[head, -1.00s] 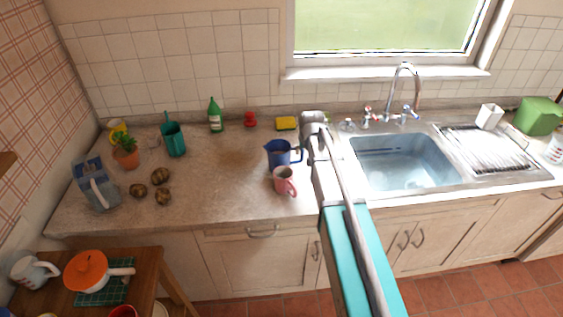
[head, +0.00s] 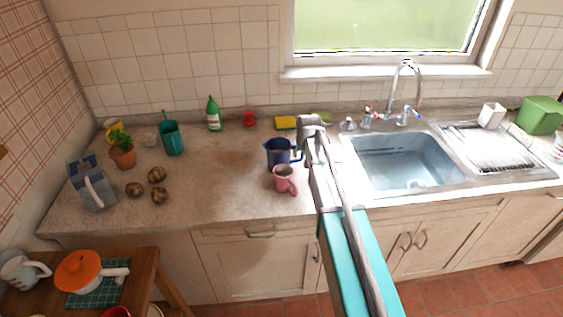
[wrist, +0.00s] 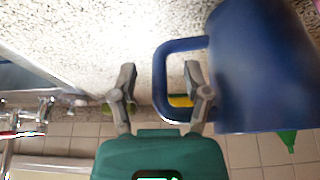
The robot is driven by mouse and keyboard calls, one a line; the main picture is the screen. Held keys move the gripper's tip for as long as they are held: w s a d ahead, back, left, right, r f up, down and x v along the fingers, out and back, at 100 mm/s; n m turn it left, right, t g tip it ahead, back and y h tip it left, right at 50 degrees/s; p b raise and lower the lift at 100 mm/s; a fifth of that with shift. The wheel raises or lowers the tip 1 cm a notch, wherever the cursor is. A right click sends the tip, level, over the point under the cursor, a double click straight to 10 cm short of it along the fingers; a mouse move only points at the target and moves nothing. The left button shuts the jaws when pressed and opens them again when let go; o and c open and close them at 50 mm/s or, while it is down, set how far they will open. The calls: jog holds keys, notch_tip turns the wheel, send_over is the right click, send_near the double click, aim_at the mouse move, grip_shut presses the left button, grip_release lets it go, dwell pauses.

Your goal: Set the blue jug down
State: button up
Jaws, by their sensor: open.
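The blue jug (head: 279,153) stands upright on the counter, left of the sink and just behind the pink mug. In the wrist view the jug (wrist: 262,70) fills the upper right, with its handle (wrist: 160,82) toward my gripper. My gripper (wrist: 160,77) is open. Its fingers are either side of the handle's outer bar, one of them across the handle's opening, with gaps visible. In the head view my arm hides most of the gripper.
The pink mug (head: 285,179) is close in front of the jug. The sink (head: 405,162) is to the right. A yellow sponge (head: 285,123), red object (head: 249,119) and green bottle (head: 214,115) are behind. The counter (head: 222,175) left of the jug is clear.

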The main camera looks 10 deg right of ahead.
jog(key=shift+w+f+b, duration=0.25)
jog(key=shift+f+b, duration=0.05)
jog(key=shift+f, duration=0.3)
jog(key=shift+c, duration=0.2)
jog(key=shift+d, duration=0.1)
grip_shut()
